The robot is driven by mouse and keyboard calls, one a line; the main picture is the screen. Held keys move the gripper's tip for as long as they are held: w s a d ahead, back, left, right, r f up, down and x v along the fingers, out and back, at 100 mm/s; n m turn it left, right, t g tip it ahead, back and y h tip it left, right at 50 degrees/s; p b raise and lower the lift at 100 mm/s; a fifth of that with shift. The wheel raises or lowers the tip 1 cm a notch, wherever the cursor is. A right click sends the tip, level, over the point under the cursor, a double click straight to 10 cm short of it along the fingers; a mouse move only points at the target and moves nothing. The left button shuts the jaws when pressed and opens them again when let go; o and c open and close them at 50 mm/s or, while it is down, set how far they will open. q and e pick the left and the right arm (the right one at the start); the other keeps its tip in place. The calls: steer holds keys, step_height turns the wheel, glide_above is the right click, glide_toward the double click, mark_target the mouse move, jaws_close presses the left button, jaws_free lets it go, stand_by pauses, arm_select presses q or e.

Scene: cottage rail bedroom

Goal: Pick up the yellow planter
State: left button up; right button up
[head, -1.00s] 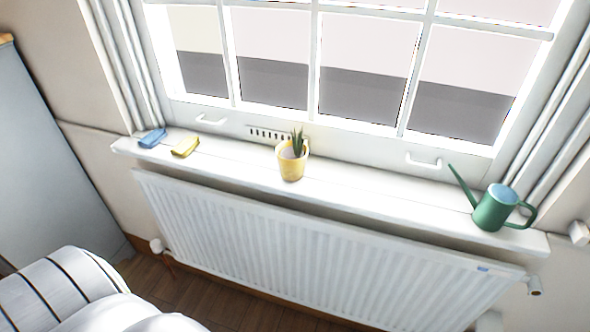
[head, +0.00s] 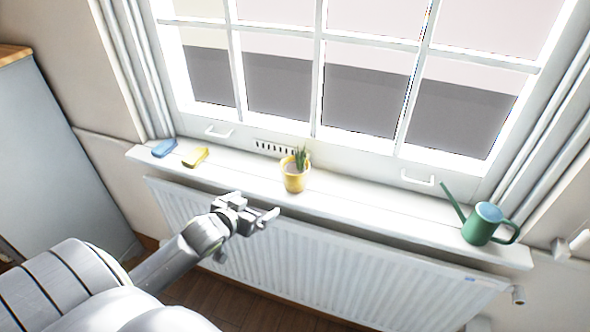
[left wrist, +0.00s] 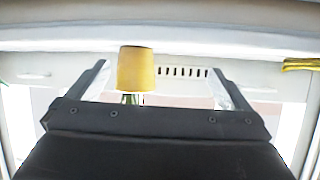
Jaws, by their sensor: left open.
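The yellow planter (head: 294,182), with a spiky green plant in it, stands upright on the white windowsill below the window. My left gripper (head: 256,207) is open and empty, in front of the sill and a little left of and nearer than the planter. In the left wrist view, the picture is upside down. There the planter (left wrist: 136,70) shows between the two fingers of my left gripper (left wrist: 162,85), apart from them and farther off. My right gripper is not in view.
A white radiator (head: 350,265) hangs below the sill. The sill beside the planter is clear.

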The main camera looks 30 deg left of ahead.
arm_select(q)
steer(key=d+r+t, duration=0.1)
steer(key=d+r, duration=0.2)
steer(key=r, duration=0.5)
steer(key=h+p, duration=0.1)
steer(key=p, duration=0.1)
glide_toward(295, 168)
steer(key=shift+m, duration=0.4)
steer(key=x, duration=0.5)
steer(key=shift+w+d+r, duration=0.1)
steer(key=shift+r, duration=0.15)
steer(key=shift+w+f, duration=0.15)
steer(key=shift+w, duration=0.25)
steer(key=shift+p+x, duration=0.65)
steer(key=shift+x, duration=1.45)
steer(key=shift+s+f, duration=0.15)
steer(key=shift+f, duration=0.05)
steer(key=c, duration=0.9)
steer(key=shift+c, duration=1)
